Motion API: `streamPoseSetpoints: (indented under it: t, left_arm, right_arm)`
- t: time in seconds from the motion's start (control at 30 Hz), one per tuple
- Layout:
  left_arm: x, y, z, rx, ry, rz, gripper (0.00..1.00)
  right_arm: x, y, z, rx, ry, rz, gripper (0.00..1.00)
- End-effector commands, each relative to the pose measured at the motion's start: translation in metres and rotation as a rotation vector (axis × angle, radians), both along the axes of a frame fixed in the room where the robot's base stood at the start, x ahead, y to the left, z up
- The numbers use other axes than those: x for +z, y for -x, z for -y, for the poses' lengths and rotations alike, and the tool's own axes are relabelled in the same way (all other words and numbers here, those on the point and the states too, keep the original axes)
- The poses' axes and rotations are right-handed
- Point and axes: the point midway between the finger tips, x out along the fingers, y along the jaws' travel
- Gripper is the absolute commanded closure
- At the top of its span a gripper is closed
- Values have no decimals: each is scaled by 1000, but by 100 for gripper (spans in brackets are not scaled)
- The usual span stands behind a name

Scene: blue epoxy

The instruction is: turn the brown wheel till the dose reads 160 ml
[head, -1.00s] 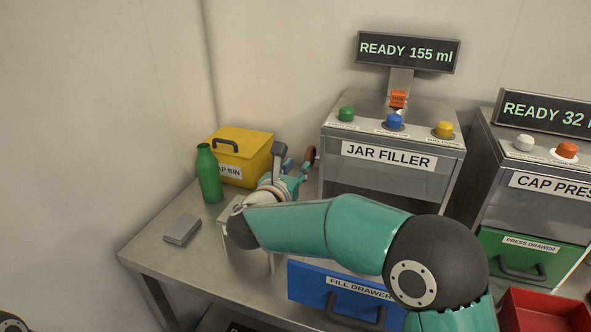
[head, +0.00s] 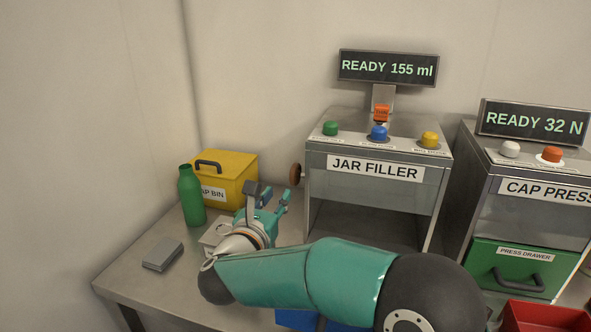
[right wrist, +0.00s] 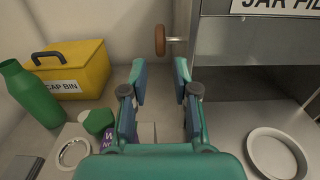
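The brown wheel (head: 296,174) sits on a short shaft on the left side of the jar filler (head: 321,193). In the right wrist view the wheel (right wrist: 160,40) stands beyond my fingertips, about in line with the gap between them. The jar filler's display (head: 388,68) reads READY 155 ml. My right gripper (head: 270,193) is just left of the wheel and nearer the camera, apart from it. In the right wrist view its fingers (right wrist: 161,75) are spread with nothing gripped. My left gripper is out of view.
A yellow cap bin (head: 228,174) and green bottle (head: 191,197) stand left of my right gripper. A grey block (head: 162,254) lies near the table's left edge. The cap press (head: 475,190) stands right. A round white dish (right wrist: 275,155) lies right of the gripper.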

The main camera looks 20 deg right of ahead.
Motion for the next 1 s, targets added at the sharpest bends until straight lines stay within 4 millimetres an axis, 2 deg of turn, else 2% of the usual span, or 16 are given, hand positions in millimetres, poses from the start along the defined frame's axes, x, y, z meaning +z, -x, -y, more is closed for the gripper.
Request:
streamPoseSetpoints:
  t: [0.4, 0.6, 0.8, 1.0]
  left_arm:
    - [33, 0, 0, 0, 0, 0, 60]
    - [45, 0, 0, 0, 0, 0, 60]
    - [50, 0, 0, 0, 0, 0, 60]
    - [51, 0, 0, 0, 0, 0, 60]
  right_arm:
    - [3, -73, 50, -3, 0, -1, 71]
    - [2, -103, 70, -1, 0, -1, 71]
    - [1, -119, 80, 0, -1, -1, 71]
    - [0, -122, 82, 1, 0, -1, 71]
